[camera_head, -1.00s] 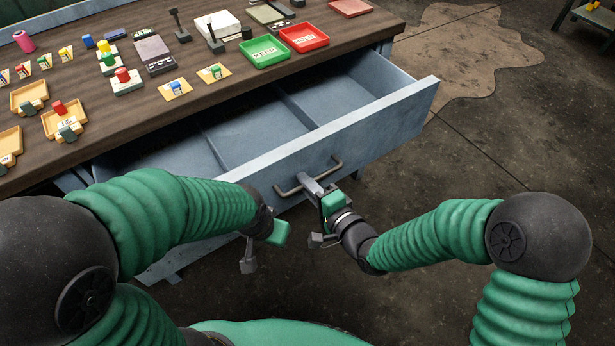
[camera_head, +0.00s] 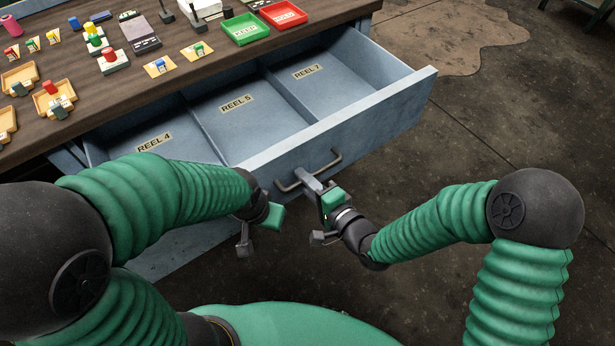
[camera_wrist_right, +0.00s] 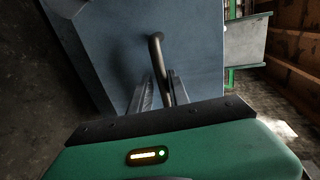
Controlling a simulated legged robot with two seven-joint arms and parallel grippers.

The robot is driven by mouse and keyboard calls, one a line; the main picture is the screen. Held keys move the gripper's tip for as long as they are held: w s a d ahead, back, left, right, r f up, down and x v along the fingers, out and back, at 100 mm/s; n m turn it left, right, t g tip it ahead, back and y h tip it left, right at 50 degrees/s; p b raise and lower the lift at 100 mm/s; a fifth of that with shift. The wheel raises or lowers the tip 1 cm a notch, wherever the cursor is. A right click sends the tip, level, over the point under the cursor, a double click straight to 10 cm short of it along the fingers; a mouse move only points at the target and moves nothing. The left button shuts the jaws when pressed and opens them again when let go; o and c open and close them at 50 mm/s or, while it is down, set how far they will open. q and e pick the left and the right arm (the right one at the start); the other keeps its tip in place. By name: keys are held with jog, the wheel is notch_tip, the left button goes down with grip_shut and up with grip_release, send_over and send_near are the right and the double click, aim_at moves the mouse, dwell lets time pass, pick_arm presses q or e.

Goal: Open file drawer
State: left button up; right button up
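The blue-grey file drawer (camera_head: 375,135) is pulled well out from under the wooden worktop in the head view. Its inside shows compartments labelled REEL 4, REEL 5 and REEL 7, with no objects visible in them. The dark bar handle (camera_head: 333,160) is on its front and also shows in the right wrist view (camera_wrist_right: 156,48). My right gripper (camera_head: 308,180) is at the handle; in the wrist view its two fingers (camera_wrist_right: 160,90) have the bar between them. My left gripper (camera_head: 246,240) hangs in front of the drawer's left part, apart from the handle; its finger opening is unclear.
The worktop (camera_head: 130,92) carries a green tray (camera_head: 245,29), a red tray (camera_head: 283,14), yellow trays (camera_head: 20,76) and several small parts. The floor (camera_head: 480,125) right of the drawer is clear. My left arm covers part of the drawer's left front.

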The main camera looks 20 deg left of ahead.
jog(key=shift+w+r, duration=0.1)
jog(key=shift+d+r, duration=0.1)
jog(key=shift+d, duration=0.15)
jog(key=p+v, duration=1.3)
jog(key=v, duration=0.3)
jog(key=shift+s, duration=0.3)
